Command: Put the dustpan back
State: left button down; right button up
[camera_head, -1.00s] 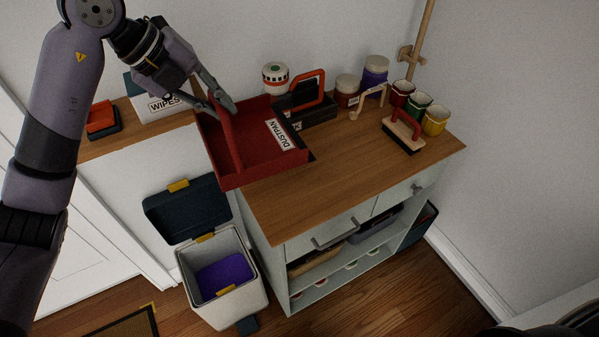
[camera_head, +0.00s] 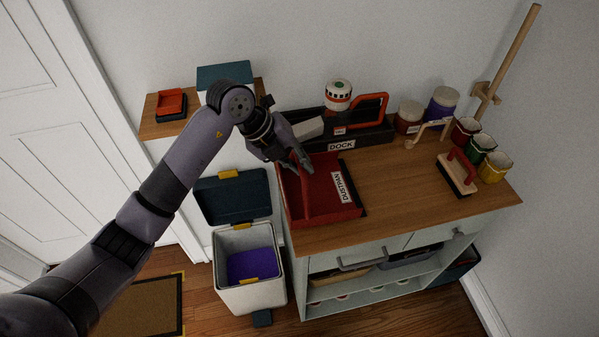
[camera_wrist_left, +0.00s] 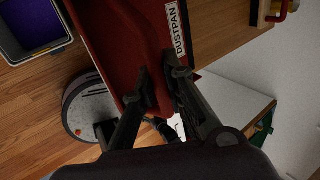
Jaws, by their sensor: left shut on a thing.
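The red dustpan (camera_head: 325,195), with a white "DUSTPAN" label, is at the counter's left end. My left gripper (camera_head: 303,160) is shut on its red handle near the rear end. The dustpan's front left side reaches the counter edge; I cannot tell whether it touches the top. In the left wrist view the fingers (camera_wrist_left: 160,88) close around the handle, beside the dustpan (camera_wrist_left: 95,25). The black dock (camera_head: 374,137), labelled "DOCK", stands behind the dustpan against the wall, its label now clear. My right gripper is out of view.
An orange looped handle (camera_head: 385,100) and a striped canister (camera_head: 338,95) stand at the dock. Jars, coloured cups and a red-handled brush (camera_head: 458,174) occupy the right end. The wooden counter's middle (camera_head: 400,190) is free. An open bin (camera_head: 245,292) stands below left.

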aim_at(299, 194)
pick_arm(q)
jog(key=shift+a+f, duration=0.1)
jog(key=shift+f, duration=0.4)
notch_tip(299, 194, down, 4)
jog(key=shift+r+p, duration=0.15)
jog(key=shift+p, duration=0.3)
jog(key=c, duration=1.7)
grip_release()
jog(key=shift+o, duration=0.3)
jog(key=shift+r, duration=0.1)
jog(key=b+v, duration=0.2)
jog(key=v, duration=1)
jog(key=shift+s, duration=0.1)
